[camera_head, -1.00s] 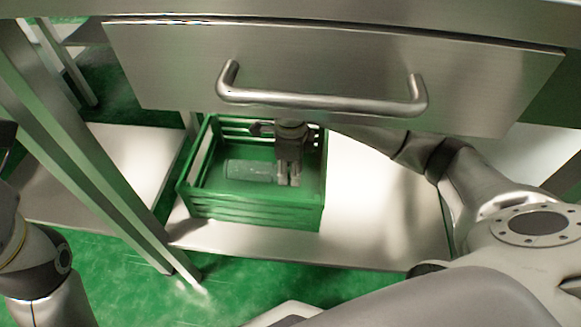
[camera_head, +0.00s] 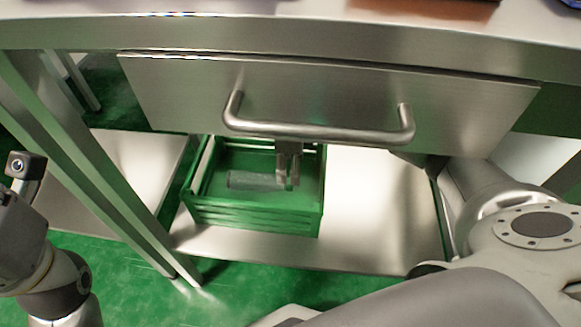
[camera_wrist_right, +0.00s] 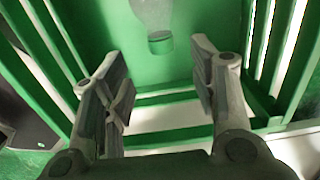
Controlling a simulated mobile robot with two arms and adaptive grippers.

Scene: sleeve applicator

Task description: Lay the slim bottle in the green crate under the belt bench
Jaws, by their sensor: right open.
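The slim bottle (camera_head: 255,181) is clear and pale. It lies on its side on the floor of the green crate (camera_head: 255,218), which stands on the low shelf under the bench. My right gripper (camera_head: 288,183) points down into the crate at the bottle's right end. In the right wrist view the gripper (camera_wrist_right: 155,75) is open with nothing between its fingers. There the bottle (camera_wrist_right: 154,12) and its cap end (camera_wrist_right: 160,42) lie beyond the fingertips, apart from them. My left arm shows at the left edge; its fingers are not visible.
The bench drawer (camera_head: 320,95) with its bar handle (camera_head: 318,132) hangs above the crate and hides my right wrist. The steel shelf (camera_head: 375,215) is bare right of the crate. A bench leg (camera_head: 110,190) stands to the left.

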